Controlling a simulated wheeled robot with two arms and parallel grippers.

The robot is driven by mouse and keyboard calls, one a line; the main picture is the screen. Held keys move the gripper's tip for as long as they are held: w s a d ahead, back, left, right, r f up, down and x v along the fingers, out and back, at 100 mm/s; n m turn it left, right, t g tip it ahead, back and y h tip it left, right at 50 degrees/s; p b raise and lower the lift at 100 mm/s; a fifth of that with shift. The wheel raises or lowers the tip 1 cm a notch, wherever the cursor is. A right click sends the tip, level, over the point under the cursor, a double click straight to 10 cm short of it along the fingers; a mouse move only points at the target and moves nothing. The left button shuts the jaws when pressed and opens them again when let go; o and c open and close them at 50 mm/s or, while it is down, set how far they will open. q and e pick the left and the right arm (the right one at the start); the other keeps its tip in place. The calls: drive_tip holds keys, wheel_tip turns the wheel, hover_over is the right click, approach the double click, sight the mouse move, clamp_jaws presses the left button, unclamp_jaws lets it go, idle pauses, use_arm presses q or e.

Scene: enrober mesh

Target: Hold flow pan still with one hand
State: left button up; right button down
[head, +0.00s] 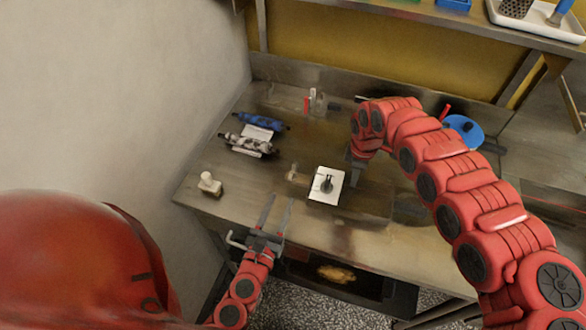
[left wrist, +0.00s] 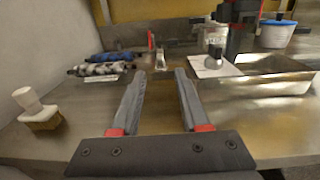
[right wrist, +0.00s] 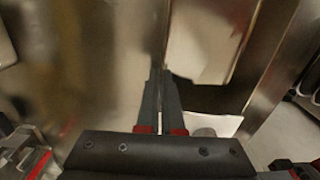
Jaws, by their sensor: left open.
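The flow pan (left wrist: 268,80) is a shallow shiny metal tray at the right of the left wrist view. In the right wrist view its bare metal floor (right wrist: 208,40) shows beside a thin upright wall. My right gripper (head: 354,172) points down at the pan's edge; its fingers (right wrist: 162,75) are close together with the thin wall between their tips. The exact contact is hard to see. My left gripper (head: 275,205) is open and empty over the counter's front edge, apart from the pan. Its spread fingers (left wrist: 158,75) show in the left wrist view.
A white sheet with a small grey object (head: 327,185) lies beside the pan. A white-handled brush (head: 210,184) stands at the left front. Blue (head: 262,121) and grey rollers (head: 250,144) lie behind it. A blue-lidded pot (head: 465,129) stands beyond my right arm.

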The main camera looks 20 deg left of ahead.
sight(296, 161)
use_arm(q)
drive_tip(key=w, duration=1.1)
drive_tip(key=shift+w+a, duration=0.2)
drive_tip(key=shift+w, duration=0.1)
drive_tip(key=shift+c, duration=0.2)
clamp_jaws()
